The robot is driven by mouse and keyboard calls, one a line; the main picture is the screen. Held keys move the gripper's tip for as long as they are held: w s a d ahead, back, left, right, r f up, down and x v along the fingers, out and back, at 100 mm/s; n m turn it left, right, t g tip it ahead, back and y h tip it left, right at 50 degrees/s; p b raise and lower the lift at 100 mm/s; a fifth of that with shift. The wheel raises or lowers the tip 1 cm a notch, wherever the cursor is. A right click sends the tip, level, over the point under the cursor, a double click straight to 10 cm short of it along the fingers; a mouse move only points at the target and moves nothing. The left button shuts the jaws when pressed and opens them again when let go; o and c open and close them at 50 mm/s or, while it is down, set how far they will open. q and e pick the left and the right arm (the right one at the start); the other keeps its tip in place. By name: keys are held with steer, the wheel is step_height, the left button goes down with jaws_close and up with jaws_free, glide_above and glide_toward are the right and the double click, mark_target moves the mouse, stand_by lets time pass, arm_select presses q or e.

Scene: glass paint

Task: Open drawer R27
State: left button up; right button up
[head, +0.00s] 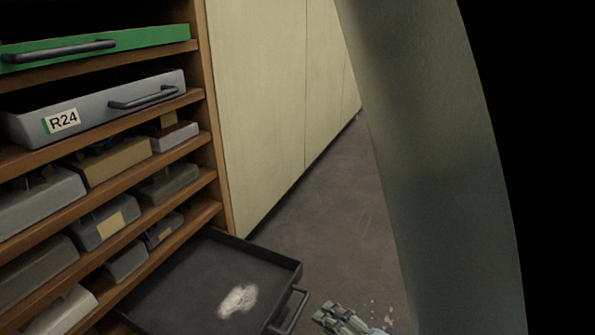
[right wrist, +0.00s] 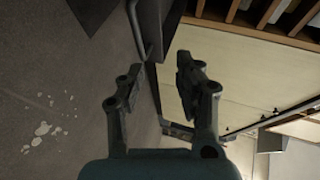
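A dark, shallow drawer (head: 190,275) stands pulled out from the bottom of the wooden shelf in the head view. A pale patch lies on its floor. No R27 label is visible, so I cannot tell its number. Its dark bar handle (head: 296,308) is on the right-hand front side; a dark bar that looks like this handle (right wrist: 146,30) also shows in the right wrist view. My right gripper (head: 328,315) is just right of the handle, at the bottom edge. In the right wrist view its fingers (right wrist: 158,78) are apart with nothing between them. My left gripper is out of view.
The wooden shelf (head: 222,150) holds a grey drawer labelled R24 (head: 95,112), a green drawer (head: 110,42) above it, and several grey and tan boxes below. Cream cabinet panels (head: 262,100) stand behind. The floor (head: 325,205) right of the open drawer is clear apart from pale flecks.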

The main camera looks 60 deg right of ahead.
steer(key=shift+f+v, duration=0.2)
steer(key=shift+v, duration=1.15)
steer(key=shift+a, duration=0.1)
